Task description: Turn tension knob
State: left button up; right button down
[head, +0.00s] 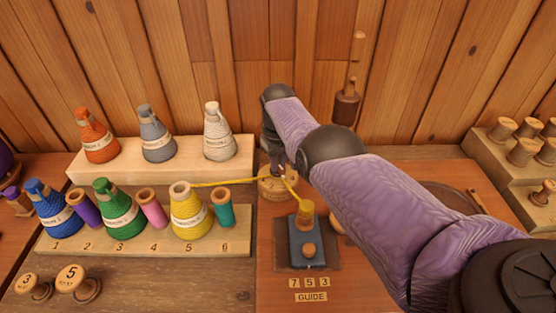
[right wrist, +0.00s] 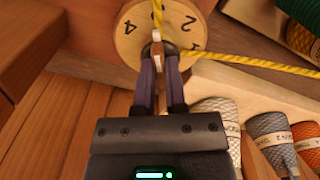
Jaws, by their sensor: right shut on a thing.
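The tension knob is a round wooden dial (head: 270,190) with dark numbers, standing behind the blue block. In the right wrist view the dial (right wrist: 128,38) shows a 4 and a 2, and a pale upright grip piece (right wrist: 157,50) at its middle. My right gripper (right wrist: 157,52) is shut on that grip piece from above. In the head view my right gripper (head: 279,170) partly covers the dial. A yellow thread (head: 228,182) runs from the yellow cone (head: 188,212) to the dial and on to a yellow spool (head: 305,212) on the blue block (head: 308,243). My left gripper is out of view.
A stepped wooden rack (head: 158,250) at left holds coloured cones and small spools. Number tiles and a GUIDE plate (head: 311,297) lie in front of the blue block. Wooden pegs stand on steps (head: 490,155) at right. A plank wall (head: 235,60) closes the back.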

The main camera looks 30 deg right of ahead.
jog(key=n, duration=0.4)
jog(key=shift+d+n, duration=0.1)
jog(key=shift+n, duration=2.4)
jog(key=c, duration=0.7)
grip_release()
notch_tip(320, 180, up, 10)
jog(key=p, duration=0.6)
